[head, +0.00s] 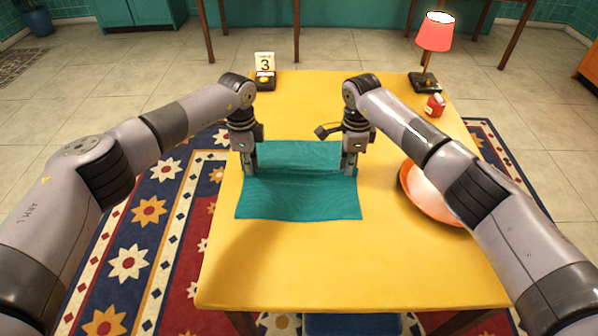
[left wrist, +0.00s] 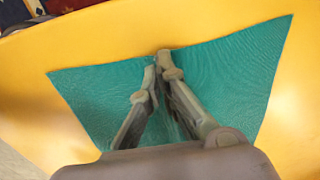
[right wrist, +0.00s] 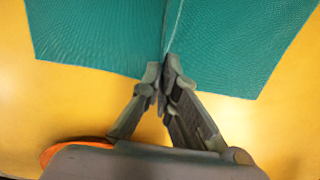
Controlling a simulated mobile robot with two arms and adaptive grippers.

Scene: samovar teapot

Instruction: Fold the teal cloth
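The teal cloth (head: 298,199) lies on the yellow table, with a raised ridge running across it between my two grippers. My left gripper (head: 250,172) is at the cloth's left edge; in the left wrist view its fingertips (left wrist: 158,62) are together with cloth bunched between them. My right gripper (head: 348,170) is at the right edge; in the right wrist view its fingertips (right wrist: 165,75) are closed on the end of the ridge. The cloth also shows in the left wrist view (left wrist: 230,70) and the right wrist view (right wrist: 100,35). Both grippers point down.
An orange plate (head: 425,196) sits right of the cloth, partly under my right arm. The yellow table's (head: 330,265) front is clear.

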